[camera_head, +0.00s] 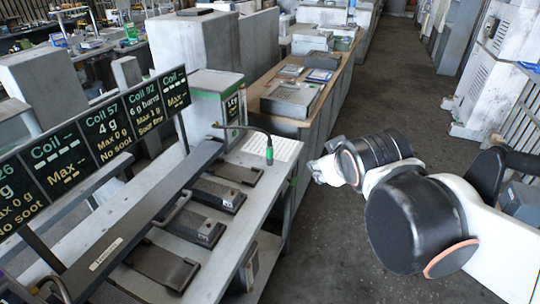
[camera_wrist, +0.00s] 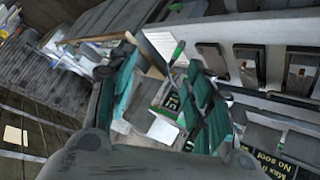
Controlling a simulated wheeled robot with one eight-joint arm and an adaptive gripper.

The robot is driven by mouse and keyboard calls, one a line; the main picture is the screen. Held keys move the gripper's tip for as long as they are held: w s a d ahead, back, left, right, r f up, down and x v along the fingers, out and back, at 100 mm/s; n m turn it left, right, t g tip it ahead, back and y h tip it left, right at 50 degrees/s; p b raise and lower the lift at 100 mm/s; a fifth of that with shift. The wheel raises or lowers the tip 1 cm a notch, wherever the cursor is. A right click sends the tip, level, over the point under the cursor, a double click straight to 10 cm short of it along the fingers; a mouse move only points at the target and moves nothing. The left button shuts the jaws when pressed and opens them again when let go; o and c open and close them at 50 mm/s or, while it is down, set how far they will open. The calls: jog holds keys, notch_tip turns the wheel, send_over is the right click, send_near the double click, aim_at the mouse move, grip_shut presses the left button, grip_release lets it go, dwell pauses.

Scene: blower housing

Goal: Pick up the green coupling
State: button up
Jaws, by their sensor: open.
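The green coupling (camera_head: 269,152) hangs upright at the end of a black hose, over the far end of the grey bench. In the wrist view the green coupling (camera_wrist: 178,49) shows small, in the gap between my fingers and some way beyond them. My gripper (camera_head: 319,168) is to the right of the bench, apart from the coupling. In the wrist view my gripper (camera_wrist: 163,62) has its teal-lined fingers spread wide, with nothing between them.
The grey bench (camera_head: 228,238) carries several dark plates and a white printed sheet (camera_head: 275,146). Black sign boards (camera_head: 103,133) line the left. A wooden-topped counter (camera_head: 335,72) lies beyond. The floor (camera_head: 395,95) at right is clear.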

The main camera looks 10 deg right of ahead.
aim_at(270, 152)
jog(key=w+d+r+n+t+b, duration=0.1)
jog(key=w+d+r+n+t, duration=0.15)
jog(key=w+n, duration=0.5)
jog(key=w+d+r+n+t, duration=0.1)
jog(key=w+d+n+t, duration=0.25)
jog(key=w, duration=0.65)
jog(key=w+d+r+n+t+b, duration=0.1)
jog(key=w+d+r+n+t, duration=0.15)
jog(key=w+n, duration=0.45)
jog(key=w+a+f+n+g+y+b, duration=0.15)
jog(key=f+n+y, duration=0.25)
jog(key=f+n, duration=0.45)
jog(key=a+f+n+g+y, duration=0.1)
jog(key=a+f+n+y, duration=0.4)
jog(key=f, duration=0.7)
jog(key=w+f+n+g+y+b, duration=0.1)
jog(key=f+n+y, duration=0.3)
jog(key=f+n, duration=0.55)
jog(key=shift+m, duration=0.3)
jog(key=b+x, duration=0.1)
jog(key=x, duration=0.6)
jog(key=shift+d+f, duration=0.1)
jog(key=shift+f, duration=0.05)
jog(key=shift+w+d+b+x, duration=0.2)
jog(key=shift+b+x, duration=0.4)
jog(key=shift+x, duration=0.95)
jog(key=shift+w+d+b+x, duration=0.15)
jog(key=shift+b+x, duration=0.4)
jog(key=shift+x, duration=1)
jog(key=shift+s, duration=0.1)
